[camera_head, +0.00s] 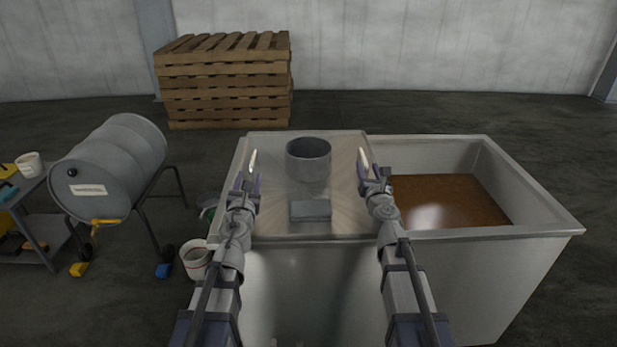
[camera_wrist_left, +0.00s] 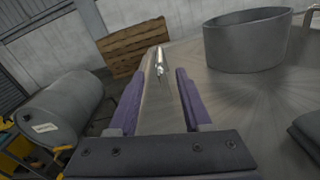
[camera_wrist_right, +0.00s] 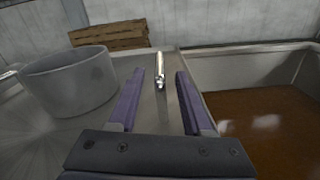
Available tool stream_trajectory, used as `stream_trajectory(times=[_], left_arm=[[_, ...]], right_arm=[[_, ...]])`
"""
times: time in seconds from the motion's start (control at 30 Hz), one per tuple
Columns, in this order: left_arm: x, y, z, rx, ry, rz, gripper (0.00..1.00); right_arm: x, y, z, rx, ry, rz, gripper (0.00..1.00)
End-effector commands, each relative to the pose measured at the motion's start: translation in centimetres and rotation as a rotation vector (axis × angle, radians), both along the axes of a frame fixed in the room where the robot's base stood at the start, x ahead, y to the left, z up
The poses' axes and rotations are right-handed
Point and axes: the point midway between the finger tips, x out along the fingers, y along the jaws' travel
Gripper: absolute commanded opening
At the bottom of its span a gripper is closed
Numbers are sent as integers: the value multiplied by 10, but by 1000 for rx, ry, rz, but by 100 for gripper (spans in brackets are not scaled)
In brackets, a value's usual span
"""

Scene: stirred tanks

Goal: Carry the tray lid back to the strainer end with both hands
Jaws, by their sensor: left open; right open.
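The tray lid (camera_head: 275,215) is a flat metal sheet covering the left part of the tank, with a pale upright handle at each side. My left gripper (camera_head: 248,181) is open, just short of the left handle (camera_head: 252,160); in the left wrist view the handle (camera_wrist_left: 160,63) stands beyond the gap between the fingers. My right gripper (camera_head: 371,176) is open just short of the right handle (camera_head: 363,158); in the right wrist view that handle (camera_wrist_right: 160,72) lines up with the finger gap. Neither gripper holds anything. I cannot make out a strainer.
The tank's right part is open, with brown liquid (camera_head: 445,200).

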Motion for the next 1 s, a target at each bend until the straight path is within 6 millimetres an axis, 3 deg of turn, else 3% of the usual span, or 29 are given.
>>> stream_trajectory(times=[0.03,0.1,0.3,0.67,1.0], left_arm=[[0,0,0,0,0,0,49],[0,0,0,0,0,0,49],[0,0,0,0,0,0,49],[0,0,1,0,0,0,49],[0,0,53,0,0,0,49]], right_arm=[[-17,-1,0,0,0,0,49],[-32,-1,0,0,0,0,49],[-58,-2,0,0,0,0,49],[-60,-3,1,0,0,0,49],[-60,-3,52,0,0,0,49]])
